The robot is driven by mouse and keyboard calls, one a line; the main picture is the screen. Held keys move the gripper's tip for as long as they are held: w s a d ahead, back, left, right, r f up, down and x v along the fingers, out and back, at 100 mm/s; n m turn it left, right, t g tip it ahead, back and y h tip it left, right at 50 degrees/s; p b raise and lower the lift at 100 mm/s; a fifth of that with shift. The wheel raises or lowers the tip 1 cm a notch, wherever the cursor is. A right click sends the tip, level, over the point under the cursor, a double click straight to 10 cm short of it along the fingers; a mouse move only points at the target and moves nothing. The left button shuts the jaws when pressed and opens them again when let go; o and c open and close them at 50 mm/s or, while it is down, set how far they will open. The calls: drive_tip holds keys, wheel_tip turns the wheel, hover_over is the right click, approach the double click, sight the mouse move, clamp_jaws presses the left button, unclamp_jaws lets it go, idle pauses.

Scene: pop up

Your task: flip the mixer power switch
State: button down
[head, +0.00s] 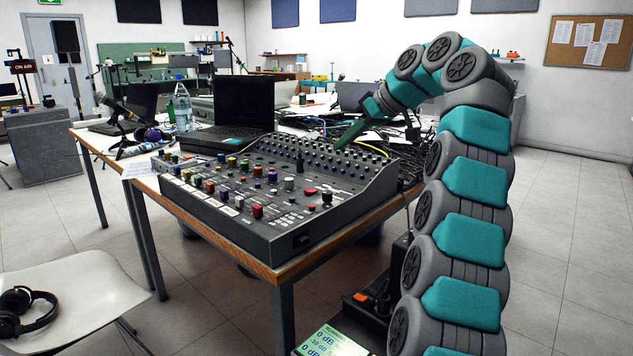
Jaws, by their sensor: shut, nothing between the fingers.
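The mixer (340,213) is a wide dark console with several colored knobs and faders. It sits on the front part of the wooden table. A small dark rectangular part (301,239) shows on its front face near the right corner; I cannot tell for sure that it is the power switch. My gripper (341,142) is at the mixer's back right, over or just behind its rear edge, pointing down and left. Its teal fingers look closed with nothing between them. I cannot tell whether they touch the mixer. The mixer's rear side is hidden.
A laptop (245,103) stands open behind the mixer. A clear bottle (183,108) and a microphone (112,105) are at the table's left. Tangled black cables (408,160) lie right of the mixer. A white chair (75,290) with headphones (22,308) stands at front left.

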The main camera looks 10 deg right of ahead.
drive_tip(key=b, duration=0.3)
hover_over(316, 196)
drive_tip(key=f, duration=0.7)
drive_tip(key=shift+w+d+f, duration=0.2)
drive_tip(key=shift+w, duration=0.05)
drive_tip(key=shift+s+a+f, duration=0.1)
drive_tip(key=shift+f, duration=0.75)
drive_tip(key=shift+s+a+f, duration=0.1)
drive_tip(key=shift+f, duration=0.75)
drive_tip(key=shift+f, duration=0.1)
drive_tip(key=shift+f, duration=0.1)
